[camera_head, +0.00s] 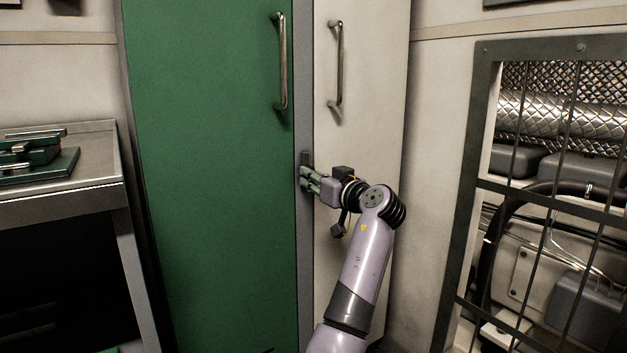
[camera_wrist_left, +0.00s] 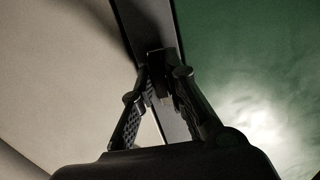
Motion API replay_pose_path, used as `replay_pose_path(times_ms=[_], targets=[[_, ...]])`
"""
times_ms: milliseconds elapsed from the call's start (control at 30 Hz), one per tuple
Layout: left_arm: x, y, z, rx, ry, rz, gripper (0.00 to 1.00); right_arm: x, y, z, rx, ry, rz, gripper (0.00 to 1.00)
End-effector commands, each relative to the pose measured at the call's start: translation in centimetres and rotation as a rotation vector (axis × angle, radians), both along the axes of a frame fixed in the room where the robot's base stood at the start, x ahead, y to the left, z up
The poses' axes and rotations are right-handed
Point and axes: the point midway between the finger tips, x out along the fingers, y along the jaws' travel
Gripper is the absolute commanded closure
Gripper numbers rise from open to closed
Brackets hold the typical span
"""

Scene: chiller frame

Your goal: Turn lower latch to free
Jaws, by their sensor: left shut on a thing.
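A small dark latch (camera_head: 306,157) sits on the grey upright strip between the green door and the pale panel. In the left wrist view the latch (camera_wrist_left: 155,60) shows as a dark block at the fingertips. My left gripper (camera_head: 307,177) is at the strip and shut on the latch. Both its fingers (camera_wrist_left: 160,80) close in on the block from either side in the wrist view. The fingers hide part of the latch, and its exact turn is hard to tell. My right gripper is not in view.
The green door (camera_head: 210,170) has a tall metal handle (camera_head: 281,62); the pale panel (camera_head: 358,70) has another handle (camera_head: 337,63). A metal bench (camera_head: 60,208) stands at left with green parts on it. A barred frame (camera_head: 465,190) over pipes and cables stands at right.

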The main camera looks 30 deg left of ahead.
Motion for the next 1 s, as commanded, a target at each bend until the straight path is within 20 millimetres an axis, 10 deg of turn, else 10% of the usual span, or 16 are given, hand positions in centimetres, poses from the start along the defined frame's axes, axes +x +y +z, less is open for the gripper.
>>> replay_pose_path(times_ms=[600, 633, 1000], targets=[[-0.03, 0.04, -0.27, -0.020, -0.033, 0.002, 1.00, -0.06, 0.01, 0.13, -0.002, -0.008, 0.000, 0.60], [-0.03, 0.04, -0.27, -0.020, -0.033, 0.002, 0.85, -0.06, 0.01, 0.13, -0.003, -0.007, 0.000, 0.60], [-0.03, 0.03, -0.08, -0.016, -0.033, 0.001, 0.67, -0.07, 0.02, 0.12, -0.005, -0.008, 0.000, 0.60]])
